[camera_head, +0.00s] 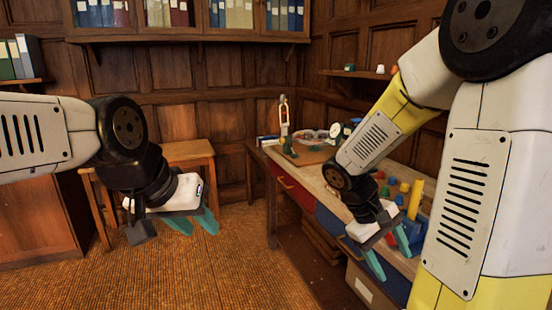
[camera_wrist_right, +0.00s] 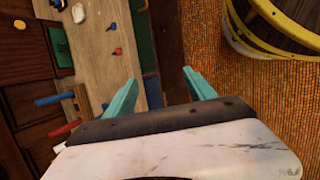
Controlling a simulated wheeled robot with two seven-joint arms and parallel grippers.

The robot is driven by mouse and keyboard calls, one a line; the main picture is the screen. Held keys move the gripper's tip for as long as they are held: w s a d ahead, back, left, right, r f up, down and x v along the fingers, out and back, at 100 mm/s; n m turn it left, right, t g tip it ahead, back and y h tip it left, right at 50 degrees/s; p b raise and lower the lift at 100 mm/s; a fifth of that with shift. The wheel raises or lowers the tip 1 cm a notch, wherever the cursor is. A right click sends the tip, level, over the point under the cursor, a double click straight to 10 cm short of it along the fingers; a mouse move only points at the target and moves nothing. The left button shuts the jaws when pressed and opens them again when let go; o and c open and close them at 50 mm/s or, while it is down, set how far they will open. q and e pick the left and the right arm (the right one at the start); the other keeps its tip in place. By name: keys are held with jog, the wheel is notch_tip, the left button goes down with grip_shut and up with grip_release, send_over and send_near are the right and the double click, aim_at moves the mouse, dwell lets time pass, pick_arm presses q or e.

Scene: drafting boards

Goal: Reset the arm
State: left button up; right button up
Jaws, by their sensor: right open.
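My left arm comes in from the left in the head view, and its gripper (camera_head: 203,230) hangs over the woven floor in front of a wooden stool. Its two teal fingers are apart with nothing seen between them. My right arm comes down from the upper right with its elbow bent. My right gripper (camera_head: 395,266) is at the front edge of the workbench, pointing downward. In the right wrist view the right gripper's fingers (camera_wrist_right: 161,80) are spread and empty, with the bench side and floor beyond them.
The workbench (camera_head: 310,172) on the right carries several small coloured pieces, a clock-like white item and a board. A wooden stool (camera_head: 190,152) stands at the back left. A round, yellow-rimmed object (camera_wrist_right: 275,35) is at the right wrist view's upper right. Floor (camera_head: 235,265) at middle is clear.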

jog(key=s+a+r+m+t+y, duration=0.2)
jog(key=a+r+t+y, duration=0.1)
jog(key=a+r+y, duration=0.1)
jog(key=s+a+r+m+t+y, duration=0.1)
jog(key=s+a+r+t+y, duration=0.2)
jog(key=a+r, duration=0.4)
notch_tip(320, 180, up, 2)
jog(key=shift+s+a+r+m+t+y, duration=0.3)
jog(key=shift+m+t+y, duration=0.15)
jog(key=shift+t, duration=0.25)
dwell(3.7)
